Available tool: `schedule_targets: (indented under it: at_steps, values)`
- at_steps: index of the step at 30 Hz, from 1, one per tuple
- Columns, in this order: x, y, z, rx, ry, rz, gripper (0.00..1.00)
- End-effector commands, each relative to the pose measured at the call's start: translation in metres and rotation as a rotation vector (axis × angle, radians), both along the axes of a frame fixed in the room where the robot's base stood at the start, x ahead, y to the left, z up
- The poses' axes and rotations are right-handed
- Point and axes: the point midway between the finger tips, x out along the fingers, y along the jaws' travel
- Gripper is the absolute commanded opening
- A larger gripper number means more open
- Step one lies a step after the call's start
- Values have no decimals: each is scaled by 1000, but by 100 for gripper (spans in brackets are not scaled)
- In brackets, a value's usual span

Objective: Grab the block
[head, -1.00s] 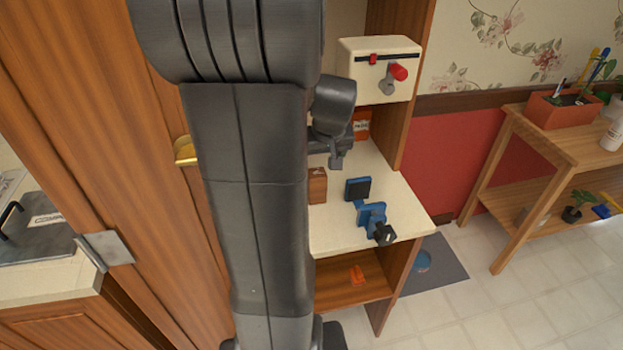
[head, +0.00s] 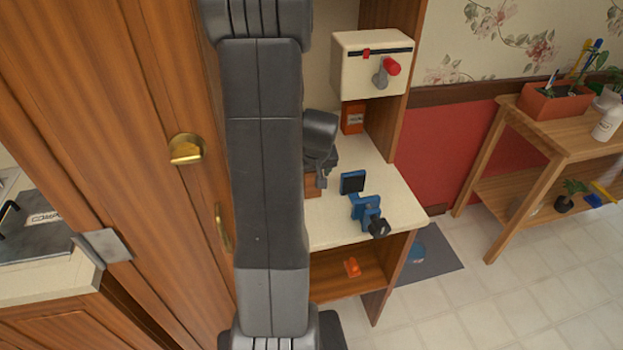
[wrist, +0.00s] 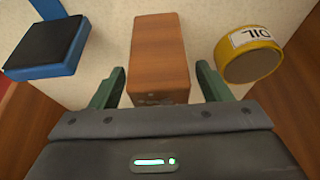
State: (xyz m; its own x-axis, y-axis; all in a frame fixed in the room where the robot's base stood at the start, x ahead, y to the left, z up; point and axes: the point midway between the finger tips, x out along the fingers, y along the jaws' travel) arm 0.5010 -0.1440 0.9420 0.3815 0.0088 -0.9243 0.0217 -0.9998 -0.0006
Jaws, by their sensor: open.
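The brown wooden block (wrist: 159,50) stands on the pale bench top in the wrist view. It reaches down between the two green fingers of my gripper (wrist: 161,72), which are open with one finger on each side. A gap shows between the block and each finger, and nothing is gripped. In the head view the block (head: 311,187) is mostly hidden behind my gripper (head: 321,180), with only a brown part showing.
A blue clamp (head: 368,212) with a black pad stands right of the block. In the wrist view, a yellow labelled can (wrist: 250,55) is close on the block's right. A cream box with a red-knobbed lever (head: 368,62) is above. An orange item (head: 352,267) lies on the lower shelf.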

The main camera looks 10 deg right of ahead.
Motion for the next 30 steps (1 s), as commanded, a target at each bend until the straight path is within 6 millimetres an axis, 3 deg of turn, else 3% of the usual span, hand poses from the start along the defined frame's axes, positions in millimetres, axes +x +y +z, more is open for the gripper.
schedule_targets:
  at_steps: [11, 18, 26, 30]
  values:
    - [3, 0, -6, 0, -1, 0, 69]
    - [3, 0, -6, 0, -1, 0, 22]
    - [3, 0, -5, -1, -2, 1, 21]
    - [3, 0, 5, -2, -4, 1, 21]
